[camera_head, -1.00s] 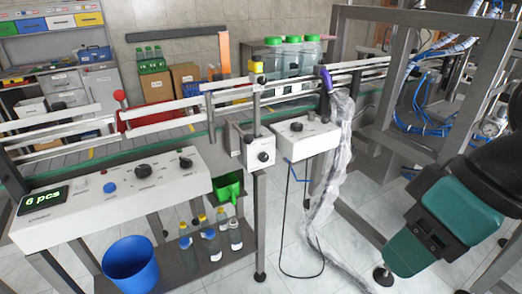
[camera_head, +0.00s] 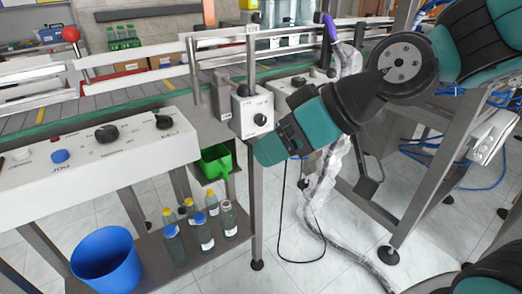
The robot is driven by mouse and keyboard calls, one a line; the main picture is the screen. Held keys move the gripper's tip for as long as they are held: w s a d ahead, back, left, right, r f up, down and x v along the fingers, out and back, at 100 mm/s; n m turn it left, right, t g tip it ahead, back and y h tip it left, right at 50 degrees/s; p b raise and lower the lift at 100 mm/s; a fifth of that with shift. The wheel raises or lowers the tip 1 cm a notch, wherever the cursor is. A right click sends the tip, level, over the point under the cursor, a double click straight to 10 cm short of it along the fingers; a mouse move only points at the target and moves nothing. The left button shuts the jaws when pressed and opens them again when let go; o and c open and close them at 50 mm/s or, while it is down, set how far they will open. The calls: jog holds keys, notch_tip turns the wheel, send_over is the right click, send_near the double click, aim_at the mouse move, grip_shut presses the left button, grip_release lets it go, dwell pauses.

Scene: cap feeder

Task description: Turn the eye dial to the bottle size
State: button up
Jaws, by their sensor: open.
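The eye dial (camera_head: 260,119) is a small black knob on the front of a small white box (camera_head: 243,110) on a post at the conveyor's front edge. Its markings and pointer are too small to read. My teal and black arm reaches in from the upper right. My gripper (camera_head: 266,150) is at its lower left end, just right of and below the eye dial. It looks empty, and its fingertips cannot be made out clearly. It does not visibly touch the dial. Bottles with yellow and blue caps (camera_head: 204,230) stand on the lower shelf.
A white control panel (camera_head: 60,187) with knobs and a blue button lies left. A blue bucket (camera_head: 105,262) stands at lower left. A plastic-wrapped hose (camera_head: 325,185) hangs behind my arm.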

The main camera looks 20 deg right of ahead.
jog(key=w+d+f+m+t+b, duration=0.1)
jog(key=w+d+f+t+b, duration=0.4)
jog(key=w+f+b, duration=0.4)
jog(key=m+t+h+b, duration=0.2)
jog(key=t+b, duration=0.5)
jog(key=b, duration=0.3)
send_near(263, 122)
jog(key=p+x, duration=0.2)
jog(key=p, duration=0.2)
jog(key=p+x, duration=0.3)
jog(key=p, duration=0.2)
jog(key=p+x, duration=0.2)
jog(key=p, duration=0.2)
jog(key=shift+w+a+r, duration=0.15)
jog(key=shift+w+r, duration=0.1)
jog(key=shift+r, duration=0.1)
jog(key=shift+w+a+f+p, duration=0.1)
jog(key=shift+w+f+p, duration=0.05)
jog(key=shift+w+p, duration=0.35)
jog(key=shift+w+a+f+p, duration=0.15)
jog(key=shift+w+p, duration=0.25)
jog(key=shift+p, duration=0.05)
jog(key=shift+m, duration=0.3)
jog(key=c, duration=0.9)
